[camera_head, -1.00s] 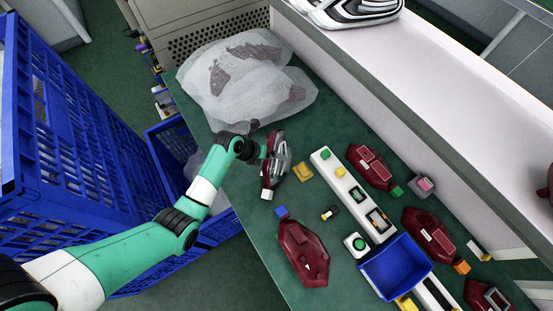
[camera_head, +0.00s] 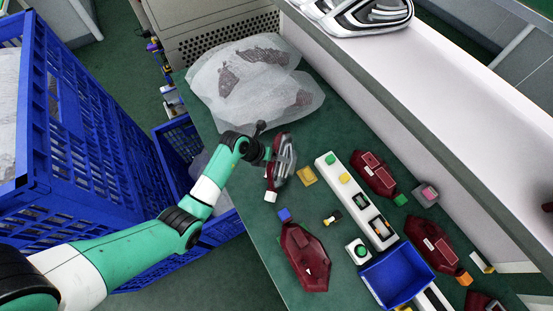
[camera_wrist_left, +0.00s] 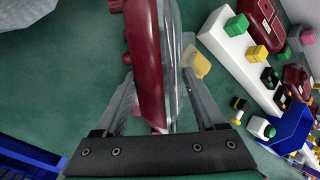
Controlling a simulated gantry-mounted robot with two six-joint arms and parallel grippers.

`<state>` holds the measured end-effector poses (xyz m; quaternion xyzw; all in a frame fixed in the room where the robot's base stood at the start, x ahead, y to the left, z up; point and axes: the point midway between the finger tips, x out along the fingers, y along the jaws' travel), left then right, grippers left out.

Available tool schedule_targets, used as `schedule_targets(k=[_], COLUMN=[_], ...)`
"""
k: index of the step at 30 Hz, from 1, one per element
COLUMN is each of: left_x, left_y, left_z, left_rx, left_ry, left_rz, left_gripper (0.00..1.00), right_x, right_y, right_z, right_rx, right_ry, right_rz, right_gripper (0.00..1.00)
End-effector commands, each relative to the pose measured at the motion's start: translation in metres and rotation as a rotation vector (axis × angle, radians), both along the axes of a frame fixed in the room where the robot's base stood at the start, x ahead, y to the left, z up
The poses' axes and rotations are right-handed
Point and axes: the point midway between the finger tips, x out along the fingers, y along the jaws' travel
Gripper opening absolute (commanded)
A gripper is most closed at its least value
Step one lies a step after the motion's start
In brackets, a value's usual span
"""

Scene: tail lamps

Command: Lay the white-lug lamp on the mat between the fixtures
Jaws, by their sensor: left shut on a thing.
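My left gripper (camera_head: 268,154) is shut on a dark red lamp with a clear lens (camera_head: 284,158), held upright near the left edge of the green bench. A white lug (camera_head: 270,197) shows at its lower end. In the left wrist view, the lamp (camera_wrist_left: 147,65) stands between the two fingers. I cannot tell whether it touches the bench. White fixture strips (camera_head: 352,198) with small coloured blocks lie to the right. I cannot pick out a separate mat from the green surface. My right gripper is not in view.
A red lamp with a blue lug (camera_head: 305,260) lies near the front edge. A yellow block (camera_head: 307,176) and a small black-and-yellow part (camera_head: 332,217) lie nearby. A blue bin (camera_head: 398,275) and more red lamps (camera_head: 373,173) are to the right. Bubble wrap (camera_head: 255,80) covers the back.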

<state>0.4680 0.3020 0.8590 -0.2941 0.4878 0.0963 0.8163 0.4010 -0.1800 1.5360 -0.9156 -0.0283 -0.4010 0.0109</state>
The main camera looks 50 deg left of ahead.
Motion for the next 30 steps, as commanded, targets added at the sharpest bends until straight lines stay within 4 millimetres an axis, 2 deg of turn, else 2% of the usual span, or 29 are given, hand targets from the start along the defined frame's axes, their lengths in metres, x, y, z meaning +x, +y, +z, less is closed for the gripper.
schedule_targets(k=[3,5,9,11,15,20,24,30], left_x=[0.002,-0.009,-0.040,-0.055,-0.093,-0.120,-0.130,-0.131], left_y=[0.000,-0.004,-0.015,-0.020,-0.034,-0.044,-0.048,-0.048], left_z=[0.028,0.041,0.081,0.093,0.106,0.116,0.119,0.119], left_rx=[0.001,0.000,0.001,0.000,-0.001,0.000,0.000,0.000], left_ry=[-0.005,-0.004,-0.006,-0.004,0.000,-0.001,-0.002,-0.004], left_rz=[0.000,0.001,0.000,0.000,0.001,0.000,0.000,0.000], left_gripper=[0.00,0.00,0.00,0.00,0.00,0.00,0.00,0.00], right_x=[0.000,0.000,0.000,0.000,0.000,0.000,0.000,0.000], right_y=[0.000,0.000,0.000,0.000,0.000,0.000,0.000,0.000], right_z=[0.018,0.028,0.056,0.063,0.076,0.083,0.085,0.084], right_rx=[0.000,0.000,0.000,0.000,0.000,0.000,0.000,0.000], right_ry=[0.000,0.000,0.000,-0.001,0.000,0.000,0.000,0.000], right_rz=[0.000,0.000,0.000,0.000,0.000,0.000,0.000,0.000], right_gripper=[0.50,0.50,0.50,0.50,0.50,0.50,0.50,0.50])
